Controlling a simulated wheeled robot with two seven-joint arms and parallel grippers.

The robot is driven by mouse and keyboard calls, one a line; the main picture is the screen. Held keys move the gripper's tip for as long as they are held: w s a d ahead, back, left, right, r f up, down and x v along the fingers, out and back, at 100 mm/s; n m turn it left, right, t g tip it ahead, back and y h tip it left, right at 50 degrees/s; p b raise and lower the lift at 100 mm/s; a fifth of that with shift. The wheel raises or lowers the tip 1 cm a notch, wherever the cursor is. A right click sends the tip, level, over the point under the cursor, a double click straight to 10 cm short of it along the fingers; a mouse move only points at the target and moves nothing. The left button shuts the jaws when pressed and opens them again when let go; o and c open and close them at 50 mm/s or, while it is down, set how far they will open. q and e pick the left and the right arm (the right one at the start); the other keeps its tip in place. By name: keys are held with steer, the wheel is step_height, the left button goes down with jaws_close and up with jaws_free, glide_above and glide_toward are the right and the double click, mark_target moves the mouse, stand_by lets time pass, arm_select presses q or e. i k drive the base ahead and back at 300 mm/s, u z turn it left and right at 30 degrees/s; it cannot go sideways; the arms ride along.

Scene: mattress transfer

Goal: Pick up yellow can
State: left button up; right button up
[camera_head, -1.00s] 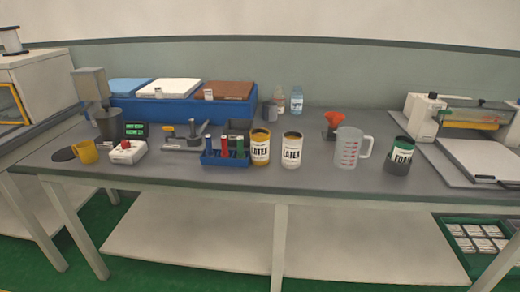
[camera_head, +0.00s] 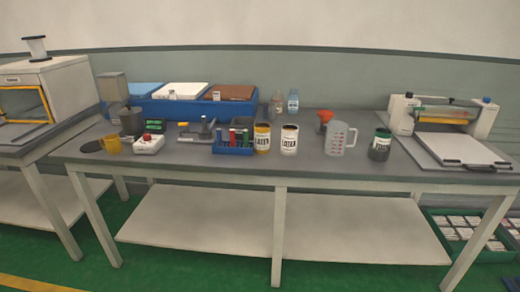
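A yellow can (camera_head: 262,138) with a white label stands upright on the grey table (camera_head: 330,172), near the middle of its front half. A white can (camera_head: 289,139) with a similar label stands just to its right. A blue rack (camera_head: 234,150) with several coloured tubes stands just to its left. Neither of my grippers shows in the head view.
A clear measuring jug (camera_head: 340,139) and a green-and-dark can (camera_head: 380,146) stand to the right. A yellow mug (camera_head: 112,144) and a white device with a red knob (camera_head: 148,145) stand left. A blue bin (camera_head: 170,109) is behind. Green floor lies in front.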

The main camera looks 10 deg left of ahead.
mark_target(262, 131)
steer(key=z, duration=0.9)
steer(key=i, duration=1.65)
steer(key=u, duration=0.35)
